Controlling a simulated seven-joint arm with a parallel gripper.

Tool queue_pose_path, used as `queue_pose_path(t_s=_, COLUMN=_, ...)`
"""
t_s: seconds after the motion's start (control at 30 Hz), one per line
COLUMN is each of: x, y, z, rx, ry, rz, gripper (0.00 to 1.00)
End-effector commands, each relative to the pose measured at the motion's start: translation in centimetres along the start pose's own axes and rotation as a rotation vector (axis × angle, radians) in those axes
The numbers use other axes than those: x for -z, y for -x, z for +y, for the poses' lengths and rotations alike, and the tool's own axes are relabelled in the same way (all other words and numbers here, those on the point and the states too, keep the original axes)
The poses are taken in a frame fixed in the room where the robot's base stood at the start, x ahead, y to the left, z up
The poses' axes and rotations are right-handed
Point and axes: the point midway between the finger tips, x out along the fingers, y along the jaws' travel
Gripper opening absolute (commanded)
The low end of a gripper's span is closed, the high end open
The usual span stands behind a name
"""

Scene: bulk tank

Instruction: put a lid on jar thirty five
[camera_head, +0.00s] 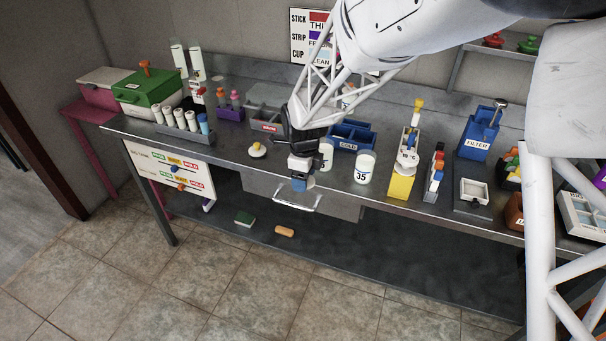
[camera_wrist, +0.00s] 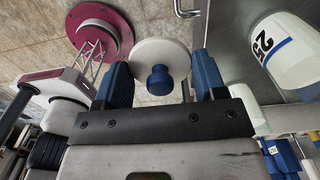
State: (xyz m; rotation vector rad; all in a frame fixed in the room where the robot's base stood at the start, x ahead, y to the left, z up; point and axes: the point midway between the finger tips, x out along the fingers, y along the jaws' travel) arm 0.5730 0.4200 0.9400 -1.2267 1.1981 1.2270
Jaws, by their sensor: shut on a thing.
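My gripper (camera_wrist: 163,68) is shut on a white round lid (camera_wrist: 160,54) with a blue knob, its two blue fingers at opposite sides of the rim. In the head view, my gripper (camera_head: 299,183) hangs near the bench's front edge; the lid is hard to make out there. Jar thirty five (camera_head: 366,168), white with a dark 35, stands upright on the bench, right of my gripper. Another white jar (camera_head: 327,155) stands between them, partly hidden by my gripper; in the wrist view a jar marked 25 (camera_wrist: 285,50) shows at the right.
A white lid with a yellow knob (camera_head: 257,150) lies on the bench to the left. A blue COLD bin (camera_head: 352,136) stands behind the jars. A yellow-based stand (camera_head: 402,182) is right of jar thirty five. A drawer handle (camera_head: 298,203) juts from the bench front below my gripper.

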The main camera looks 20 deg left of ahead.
Motion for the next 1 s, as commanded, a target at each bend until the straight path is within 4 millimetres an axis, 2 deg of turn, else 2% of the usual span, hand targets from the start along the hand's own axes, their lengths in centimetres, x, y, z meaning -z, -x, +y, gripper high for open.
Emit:
queue_pose_path(t_s=0.67, x=0.3, y=0.3, z=-0.4, rx=0.001, ry=-0.001, rz=-0.001, gripper=0.42)
queue_pose_path(t_s=0.87, x=1.7, y=1.4, z=-2.1, rx=0.002, ry=-0.006, rz=-0.001, gripper=0.42)
queue_pose_path(t_s=1.0, x=3.5, y=2.9, z=-4.0, rx=0.004, ry=-0.010, rz=-0.002, gripper=0.42)
